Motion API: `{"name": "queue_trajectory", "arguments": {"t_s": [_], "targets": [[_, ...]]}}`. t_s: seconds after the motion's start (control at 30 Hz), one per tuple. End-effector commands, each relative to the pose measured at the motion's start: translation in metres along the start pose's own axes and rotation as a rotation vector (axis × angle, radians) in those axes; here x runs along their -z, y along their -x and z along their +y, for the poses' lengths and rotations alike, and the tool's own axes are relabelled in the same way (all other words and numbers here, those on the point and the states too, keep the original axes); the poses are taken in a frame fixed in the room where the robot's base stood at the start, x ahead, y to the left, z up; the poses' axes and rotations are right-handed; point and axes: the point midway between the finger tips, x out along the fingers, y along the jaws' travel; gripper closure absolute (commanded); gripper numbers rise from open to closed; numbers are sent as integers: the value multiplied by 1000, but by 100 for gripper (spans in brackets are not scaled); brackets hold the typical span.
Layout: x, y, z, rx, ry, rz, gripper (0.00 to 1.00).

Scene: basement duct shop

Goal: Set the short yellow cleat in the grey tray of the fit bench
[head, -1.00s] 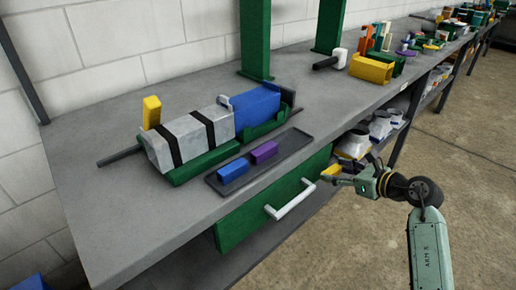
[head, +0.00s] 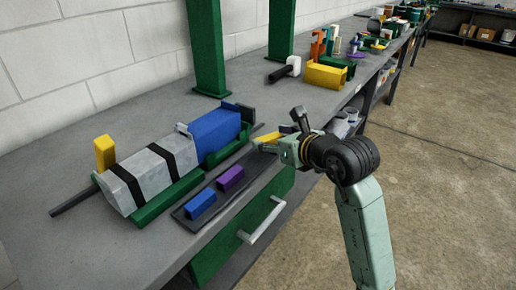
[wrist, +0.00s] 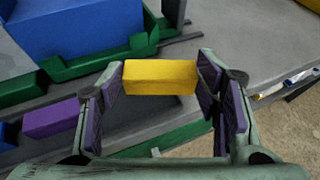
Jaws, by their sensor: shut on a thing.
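The short yellow cleat (wrist: 160,77) is held between the two finger pads of my gripper (wrist: 160,88) in the wrist view. In the head view my gripper (head: 279,143) holds the yellow cleat (head: 268,138) over the right end of the grey tray (head: 187,216). The tray lies along the bench front. A blue cleat (head: 201,203) and a purple cleat (head: 230,179) lie in its left and middle parts. The tray's right end is partly hidden by my gripper. I cannot tell the exact height of the yellow cleat above the tray.
Behind the tray, a green cradle (head: 163,198) holds a grey duct piece (head: 150,172) and a blue duct piece (head: 215,130). A taller yellow block (head: 105,152) stands behind them. A green drawer (head: 222,250) with a white handle (head: 263,222) is below. Green posts rise at the back.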

Motion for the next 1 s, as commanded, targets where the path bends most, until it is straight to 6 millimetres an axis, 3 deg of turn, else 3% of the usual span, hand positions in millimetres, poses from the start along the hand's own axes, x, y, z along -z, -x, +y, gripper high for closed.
{"name": "queue_trajectory", "arguments": {"t_s": [0.1,0.23,0.6,1.0], "targets": [[-3,-5,23,-3,1,-1,71],[-1,-9,33,0,-1,-1,71],[30,-22,34,-1,-4,1,71],[36,-24,34,0,0,1,71]]}}
